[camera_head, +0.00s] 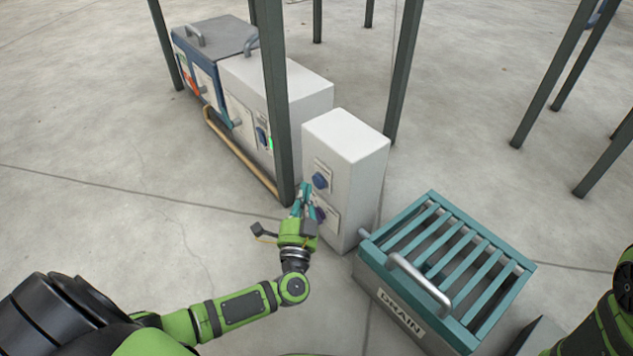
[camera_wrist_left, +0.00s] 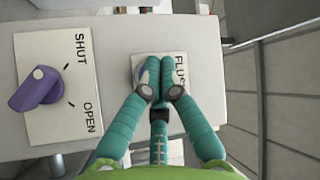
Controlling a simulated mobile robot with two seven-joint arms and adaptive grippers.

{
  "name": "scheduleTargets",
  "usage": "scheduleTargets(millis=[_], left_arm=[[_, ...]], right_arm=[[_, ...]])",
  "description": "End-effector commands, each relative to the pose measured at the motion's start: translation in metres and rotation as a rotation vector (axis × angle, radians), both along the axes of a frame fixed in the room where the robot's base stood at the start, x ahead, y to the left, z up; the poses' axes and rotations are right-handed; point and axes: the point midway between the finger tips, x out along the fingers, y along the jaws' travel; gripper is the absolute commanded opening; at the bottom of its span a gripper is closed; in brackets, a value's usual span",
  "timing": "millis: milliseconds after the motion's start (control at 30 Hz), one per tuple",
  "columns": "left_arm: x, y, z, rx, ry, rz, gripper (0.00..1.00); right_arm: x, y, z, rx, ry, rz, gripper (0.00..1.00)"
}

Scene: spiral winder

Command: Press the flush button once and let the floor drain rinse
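A white box (camera_head: 350,150) stands on the floor with a blue button (camera_head: 320,180) on its upper plate and a purple knob (camera_head: 320,214) on its lower plate. My left gripper (camera_head: 303,192) is at this face. In the left wrist view its teal fingers (camera_wrist_left: 160,68) are together over the FLUSH plate (camera_wrist_left: 180,69), hiding most of the button; I cannot tell whether they touch it. The purple knob (camera_wrist_left: 35,90) sits beside SHUT and OPEN labels. The floor drain (camera_head: 402,311) has a teal slatted grate and is labelled DRAIN. My right gripper is out of view.
A metal handle (camera_head: 420,282) rises at the drain's near edge. Green posts, one (camera_head: 277,110) close to the white box, stand around. Further white and blue machine units (camera_head: 275,85) with a tan rail (camera_head: 240,152) are behind. The floor at left is clear.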

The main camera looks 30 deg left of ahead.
Motion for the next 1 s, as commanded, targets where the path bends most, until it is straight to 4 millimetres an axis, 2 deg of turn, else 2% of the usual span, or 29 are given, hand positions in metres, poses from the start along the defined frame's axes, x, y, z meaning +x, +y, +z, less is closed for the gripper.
scheduleTargets(millis=[300, 1000], left_arm=[[0.008, -0.003, 0.001, 0.0, 0.0, 0.0, 0.0], [0.011, -0.005, 0.0, 0.0, 0.0, 0.001, 0.0]], right_arm=[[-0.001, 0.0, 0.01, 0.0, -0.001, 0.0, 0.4], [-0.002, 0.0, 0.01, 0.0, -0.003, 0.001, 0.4]])
